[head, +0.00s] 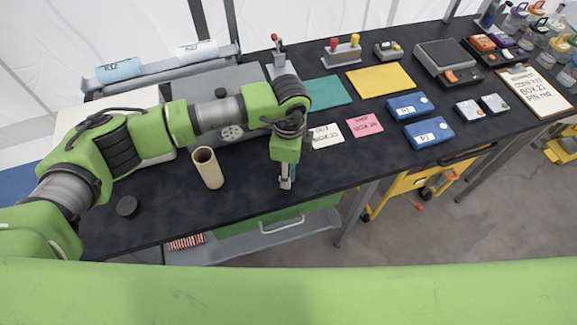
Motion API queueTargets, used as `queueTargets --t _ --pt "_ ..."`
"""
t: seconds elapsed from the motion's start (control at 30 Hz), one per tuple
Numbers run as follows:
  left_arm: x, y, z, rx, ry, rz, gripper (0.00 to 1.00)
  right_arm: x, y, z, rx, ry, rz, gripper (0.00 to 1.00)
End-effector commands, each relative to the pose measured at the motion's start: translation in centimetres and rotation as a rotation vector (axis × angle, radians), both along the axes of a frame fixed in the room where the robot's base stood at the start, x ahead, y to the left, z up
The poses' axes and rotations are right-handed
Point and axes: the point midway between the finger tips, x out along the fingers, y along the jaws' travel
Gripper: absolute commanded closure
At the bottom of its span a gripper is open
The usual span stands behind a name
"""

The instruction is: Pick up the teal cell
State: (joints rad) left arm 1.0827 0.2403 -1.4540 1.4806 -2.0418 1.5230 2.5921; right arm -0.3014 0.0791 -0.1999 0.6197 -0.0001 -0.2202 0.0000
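My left arm reaches in from the left, and my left gripper (286,183) points down near the front edge of the dark table (245,190). A thin teal sliver, likely the teal cell (293,171), shows right at the gripper's fingers. Most of it is hidden by the gripper, so I cannot tell whether the fingers are closed on it or only around it. My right gripper is not in view.
A tan tube (207,168) stands left of the gripper, with a dark round cap (127,206) farther left. A teal mat (327,92), a yellow mat (381,79), note cards and blue boxes (429,132) lie to the right. Open tabletop surrounds the gripper.

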Motion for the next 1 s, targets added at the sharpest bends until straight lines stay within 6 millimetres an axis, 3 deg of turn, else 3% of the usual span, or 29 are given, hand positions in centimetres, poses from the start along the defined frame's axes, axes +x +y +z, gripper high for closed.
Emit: queueTargets --t 0.2,0.37,0.4,0.77,1.0 --pt "0.0 0.0 -0.2 -0.001 -0.001 -0.001 0.57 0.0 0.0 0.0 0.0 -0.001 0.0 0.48" --pt "0.0 0.0 -0.1 -0.001 -0.001 -0.001 0.96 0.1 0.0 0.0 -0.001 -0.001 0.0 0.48" --pt "0.0 0.0 -0.1 -0.001 -0.001 -0.001 1.0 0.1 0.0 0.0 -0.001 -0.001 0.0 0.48" --pt "0.0 0.0 0.1 -0.002 -0.001 0.0 1.0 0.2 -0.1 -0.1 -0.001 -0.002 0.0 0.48" --pt "0.1 -0.1 2.3 -0.004 -0.004 -0.001 1.0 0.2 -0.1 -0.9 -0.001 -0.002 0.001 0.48"
